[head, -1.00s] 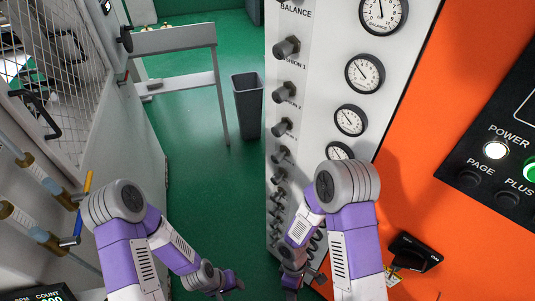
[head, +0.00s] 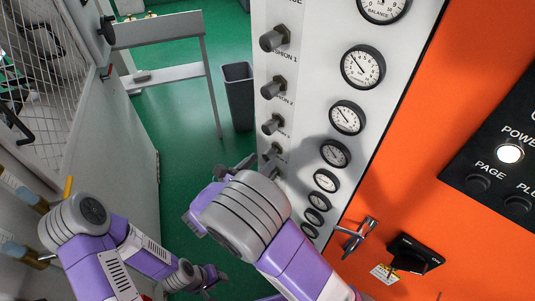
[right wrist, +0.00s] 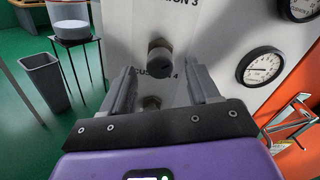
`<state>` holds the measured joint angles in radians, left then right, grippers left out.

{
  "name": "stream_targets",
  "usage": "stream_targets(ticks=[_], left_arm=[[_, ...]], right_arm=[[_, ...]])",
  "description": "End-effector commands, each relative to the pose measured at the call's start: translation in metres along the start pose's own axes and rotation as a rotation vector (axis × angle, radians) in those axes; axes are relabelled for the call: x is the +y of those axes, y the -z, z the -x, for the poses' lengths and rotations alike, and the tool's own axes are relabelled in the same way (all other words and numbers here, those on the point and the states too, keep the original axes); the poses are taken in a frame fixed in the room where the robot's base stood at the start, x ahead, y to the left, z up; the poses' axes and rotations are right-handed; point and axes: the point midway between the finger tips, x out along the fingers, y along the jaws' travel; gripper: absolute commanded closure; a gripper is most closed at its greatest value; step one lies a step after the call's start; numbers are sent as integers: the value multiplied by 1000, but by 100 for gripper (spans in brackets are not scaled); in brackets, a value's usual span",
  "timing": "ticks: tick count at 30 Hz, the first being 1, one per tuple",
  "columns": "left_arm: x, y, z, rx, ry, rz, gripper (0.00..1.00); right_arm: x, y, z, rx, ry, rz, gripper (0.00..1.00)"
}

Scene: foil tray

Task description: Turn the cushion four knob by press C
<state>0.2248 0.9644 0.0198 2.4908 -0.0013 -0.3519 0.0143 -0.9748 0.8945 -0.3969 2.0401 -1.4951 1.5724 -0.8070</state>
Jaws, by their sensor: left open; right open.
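My right gripper (right wrist: 162,80) is open. My left gripper (head: 212,279) is open and low, away from the panel.
Round gauges (head: 346,118) run beside the knobs (head: 275,87). To the right are an orange panel (head: 420,130), a metal handle (head: 358,238) and a black switch (head: 412,255). A grey bin (head: 238,95) stands on the green floor. A mesh-doored cabinet (head: 105,130) is at left.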

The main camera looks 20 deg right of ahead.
Motion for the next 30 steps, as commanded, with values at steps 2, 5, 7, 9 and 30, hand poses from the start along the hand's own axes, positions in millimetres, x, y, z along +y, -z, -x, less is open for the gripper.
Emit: stream_targets(ticks=[2,5,7,9,30], left_arm=[[-1,0,-2,0,0,0,57],[-1,0,-3,0,0,0,57],[-1,0,-3,0,0,0,57],[-1,0,-3,0,0,0,57],[-1,0,-4,0,0,0,57]], right_arm=[[0,1,-14,3,3,-1,40],[0,2,-29,4,3,0,40],[0,1,-37,3,1,-1,40],[0,1,-43,4,1,-1,40],[0,2,-48,4,-1,0,93]])
